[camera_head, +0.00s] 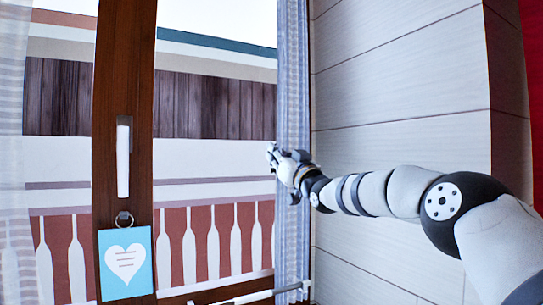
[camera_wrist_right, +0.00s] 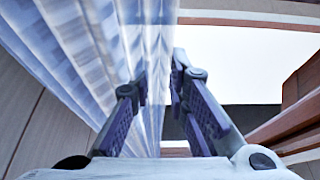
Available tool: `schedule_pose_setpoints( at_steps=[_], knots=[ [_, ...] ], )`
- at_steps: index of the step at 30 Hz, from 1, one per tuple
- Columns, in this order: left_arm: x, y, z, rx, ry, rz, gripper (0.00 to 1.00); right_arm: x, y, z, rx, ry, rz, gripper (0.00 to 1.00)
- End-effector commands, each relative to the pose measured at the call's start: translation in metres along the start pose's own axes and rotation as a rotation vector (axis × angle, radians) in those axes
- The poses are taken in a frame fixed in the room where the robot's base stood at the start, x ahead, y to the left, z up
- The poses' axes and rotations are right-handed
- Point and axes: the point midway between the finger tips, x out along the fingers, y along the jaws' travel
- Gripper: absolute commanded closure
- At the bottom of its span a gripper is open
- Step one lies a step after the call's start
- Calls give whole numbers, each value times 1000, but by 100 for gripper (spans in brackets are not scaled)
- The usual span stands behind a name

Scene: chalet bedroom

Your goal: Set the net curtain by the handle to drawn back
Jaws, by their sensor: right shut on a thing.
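A net curtain (camera_head: 293,75) hangs bunched in a narrow, pale blue-grey strip at the right side of the window, against the wall. My right gripper (camera_head: 273,156) is at this strip, around mid-height, and shut on its edge. In the right wrist view the curtain (camera_wrist_right: 95,45) runs down in folds to the fingers (camera_wrist_right: 157,90), with cloth between them. The exact grip is partly hidden by the fingers. A white window handle (camera_head: 123,160) is on the brown window post, well left of my gripper. My left gripper is not in view.
A second sheer curtain (camera_head: 12,180) hangs at the left edge. A blue heart card (camera_head: 126,263) hangs from a ring on the brown post (camera_head: 122,60). A white bar (camera_head: 245,297) runs low by the sill. The pale plank wall (camera_head: 400,75) stands close beside my right arm.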

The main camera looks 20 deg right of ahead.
Motion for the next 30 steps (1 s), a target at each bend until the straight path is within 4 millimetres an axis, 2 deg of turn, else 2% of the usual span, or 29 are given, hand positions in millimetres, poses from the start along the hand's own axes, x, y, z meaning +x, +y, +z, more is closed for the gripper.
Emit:
schedule_pose_setpoints(
  at_steps=[13,14,16,26,30],
  knots=[
    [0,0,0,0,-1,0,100,0,6,-2,3,4,7,100],
    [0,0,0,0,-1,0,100,0,6,-3,3,4,7,80],
    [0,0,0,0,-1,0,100,0,6,-3,3,4,7,64],
    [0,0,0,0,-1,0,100,-1,4,-1,1,1,3,63],
    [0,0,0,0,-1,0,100,-13,4,-1,2,1,1,63]
  ],
)
